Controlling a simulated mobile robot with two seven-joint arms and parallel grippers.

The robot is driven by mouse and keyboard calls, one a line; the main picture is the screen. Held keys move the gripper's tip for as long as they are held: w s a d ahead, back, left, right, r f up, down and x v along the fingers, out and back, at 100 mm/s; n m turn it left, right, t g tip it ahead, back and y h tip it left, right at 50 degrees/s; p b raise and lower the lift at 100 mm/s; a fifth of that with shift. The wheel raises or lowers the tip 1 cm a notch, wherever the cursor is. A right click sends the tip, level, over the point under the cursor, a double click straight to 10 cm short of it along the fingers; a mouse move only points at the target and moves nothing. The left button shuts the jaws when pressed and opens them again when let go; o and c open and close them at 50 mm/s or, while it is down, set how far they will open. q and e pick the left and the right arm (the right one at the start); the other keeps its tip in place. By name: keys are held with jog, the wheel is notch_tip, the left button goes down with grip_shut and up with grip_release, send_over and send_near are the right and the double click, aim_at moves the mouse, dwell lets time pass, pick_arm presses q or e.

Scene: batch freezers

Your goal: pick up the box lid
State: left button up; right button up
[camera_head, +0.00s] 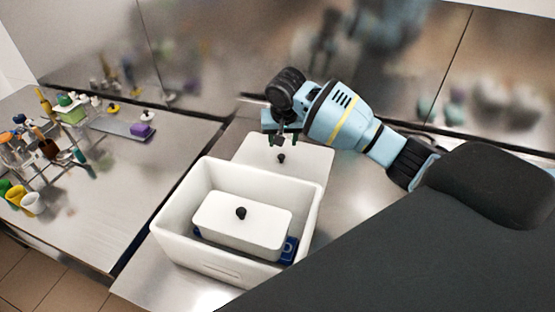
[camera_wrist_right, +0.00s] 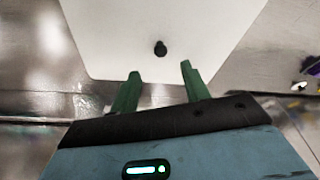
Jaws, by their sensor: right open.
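The box lid (camera_head: 309,160) is a flat white panel with a small black knob (camera_head: 281,157). It lies on the metal counter behind the open white box (camera_head: 175,215). In the right wrist view the lid (camera_wrist_right: 110,35) fills the upper middle, with its knob (camera_wrist_right: 160,48) ahead of the fingers. My right gripper (camera_head: 284,140) is just above and behind the knob, and the knob is not between its fingers. In the right wrist view the gripper's green fingers (camera_wrist_right: 157,80) are apart and empty. My left gripper is not in view.
Inside the box sits a smaller white container (camera_head: 225,225) with a black knob, over something blue (camera_head: 289,250). A side table (camera_head: 100,190) at left holds racks, cups and a grey tray (camera_head: 120,126). A reflective metal wall (camera_head: 210,60) stands behind the counter.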

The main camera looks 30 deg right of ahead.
aim_at(281, 156)
jog(key=shift+x, duration=0.9)
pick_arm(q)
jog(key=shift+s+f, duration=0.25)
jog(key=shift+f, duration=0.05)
pick_arm(e)
jog(key=shift+w+f, duration=0.15)
jog(key=shift+f, duration=0.35)
jog(key=b+x, duration=0.1)
jog(key=x, duration=0.4)
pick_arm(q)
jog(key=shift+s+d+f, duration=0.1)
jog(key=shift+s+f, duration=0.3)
pick_arm(e)
jog(key=shift+r, duration=0.1)
jog(key=shift+c, duration=0.8)
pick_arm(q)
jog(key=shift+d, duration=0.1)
pick_arm(e)
grip_shut()
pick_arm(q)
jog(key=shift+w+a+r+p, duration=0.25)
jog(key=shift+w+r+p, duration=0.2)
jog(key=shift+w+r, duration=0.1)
pick_arm(e)
notch_tip(281, 156, up, 10)
